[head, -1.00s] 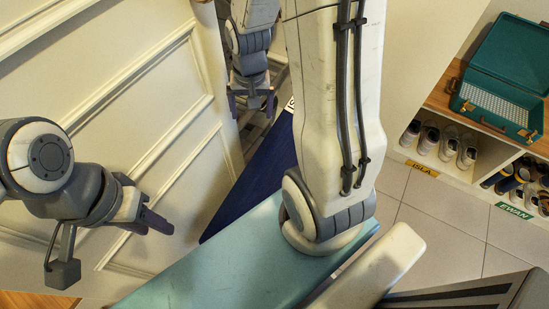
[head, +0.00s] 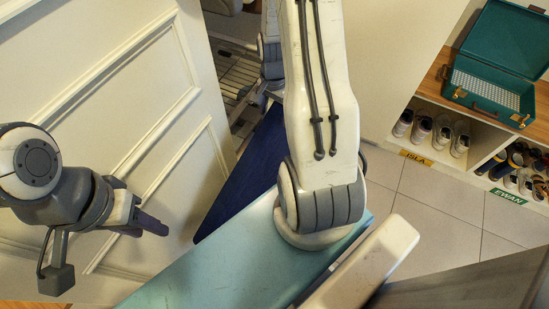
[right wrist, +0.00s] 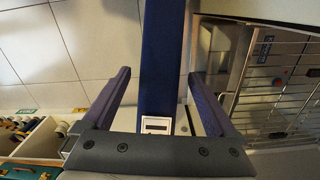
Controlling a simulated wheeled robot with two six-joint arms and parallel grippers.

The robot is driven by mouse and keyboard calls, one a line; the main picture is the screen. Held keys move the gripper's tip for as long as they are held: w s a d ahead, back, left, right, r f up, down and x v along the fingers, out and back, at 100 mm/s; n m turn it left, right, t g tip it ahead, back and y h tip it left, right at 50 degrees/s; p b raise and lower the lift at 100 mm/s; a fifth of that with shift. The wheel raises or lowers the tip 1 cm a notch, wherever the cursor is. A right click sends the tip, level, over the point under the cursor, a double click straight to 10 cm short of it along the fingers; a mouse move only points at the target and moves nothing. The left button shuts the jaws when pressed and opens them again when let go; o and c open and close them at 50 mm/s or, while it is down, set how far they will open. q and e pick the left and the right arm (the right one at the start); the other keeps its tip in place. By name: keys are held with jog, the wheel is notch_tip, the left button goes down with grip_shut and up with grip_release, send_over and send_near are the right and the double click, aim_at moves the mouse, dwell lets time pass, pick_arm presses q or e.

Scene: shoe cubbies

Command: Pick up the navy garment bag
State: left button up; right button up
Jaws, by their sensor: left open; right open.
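The navy garment bag (head: 243,178) shows in the head view as a dark blue panel beside the cream panelled door, partly hidden behind my right arm. In the right wrist view the bag (right wrist: 161,60) is a narrow navy strip with a white label near its lower end. My right gripper (right wrist: 158,76) is open, with one finger on each side of the strip in that view; I see no contact. In the head view it is mostly hidden behind my forearm. My left gripper (head: 152,224) is open and empty in front of the door, left of the bag.
The cream door (head: 110,130) takes up the left side. A wire rack (right wrist: 275,95) stands close to the right gripper. At the right are shoe cubbies (head: 480,135) with an open teal case (head: 494,95) on top. Tiled floor (head: 435,210) lies clear before them.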

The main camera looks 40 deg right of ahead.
notch_tip(320, 180, down, 4)
jog(key=shift+r+b, duration=0.25)
jog(key=shift+b, duration=0.15)
jog(key=shift+r, duration=0.1)
grip_shut()
jog(key=shift+d+r, duration=0.1)
